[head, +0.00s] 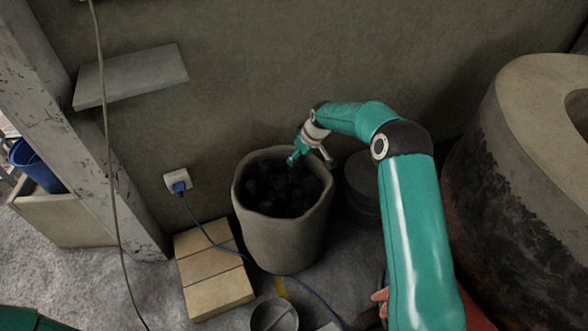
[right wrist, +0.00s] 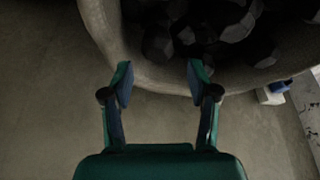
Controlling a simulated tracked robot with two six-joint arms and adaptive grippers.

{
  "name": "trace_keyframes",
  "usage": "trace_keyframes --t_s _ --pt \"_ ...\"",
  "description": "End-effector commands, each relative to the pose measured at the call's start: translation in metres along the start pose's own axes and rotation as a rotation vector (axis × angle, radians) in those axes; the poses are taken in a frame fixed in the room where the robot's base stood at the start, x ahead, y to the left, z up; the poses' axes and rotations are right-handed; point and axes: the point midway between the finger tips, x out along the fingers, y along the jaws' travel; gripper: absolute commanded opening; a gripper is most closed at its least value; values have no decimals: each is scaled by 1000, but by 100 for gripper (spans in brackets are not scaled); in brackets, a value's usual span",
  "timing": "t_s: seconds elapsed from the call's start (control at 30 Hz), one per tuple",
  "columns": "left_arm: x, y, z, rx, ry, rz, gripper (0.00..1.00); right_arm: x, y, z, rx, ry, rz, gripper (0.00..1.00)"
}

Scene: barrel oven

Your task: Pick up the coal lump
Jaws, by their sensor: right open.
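Several black coal lumps (head: 280,188) lie in a rough grey-beige sack-like bin (head: 280,240) by the wall. In the right wrist view, dark faceted lumps (right wrist: 157,43) show inside the bin's pale rim (right wrist: 103,25). My right gripper (head: 311,158) is at the bin's back right rim in the head view. In the right wrist view the right gripper (right wrist: 160,82) is open and empty, its fingertips over the near rim, with the lumps beyond them. I cannot tell whether a fingertip touches the rim. My left gripper is not in view.
A dark round container (head: 362,185) stands right of the bin, and a large barrel oven (head: 520,180) farther right. Pale bricks (head: 213,265) lie left of the bin. A blue cable (head: 215,243) crosses the floor from a wall socket (head: 177,181). A shelf (head: 132,75) juts from the wall.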

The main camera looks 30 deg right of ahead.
Motion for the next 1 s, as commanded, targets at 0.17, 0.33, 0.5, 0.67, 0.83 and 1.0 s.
trace_keyframes --t_s 0.17,0.33,0.5,0.67,0.83,1.0 --pt "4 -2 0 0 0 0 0 13 0 0 1 0 0 60" --pt "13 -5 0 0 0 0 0 31 1 0 0 -1 0 60" --pt "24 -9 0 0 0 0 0 55 2 -2 -1 -1 -1 60" --pt "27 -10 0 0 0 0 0 65 3 -3 -1 0 0 60" --pt "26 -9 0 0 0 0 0 64 3 -4 -1 0 0 60" --pt "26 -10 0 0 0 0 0 64 3 -4 -1 0 0 40"
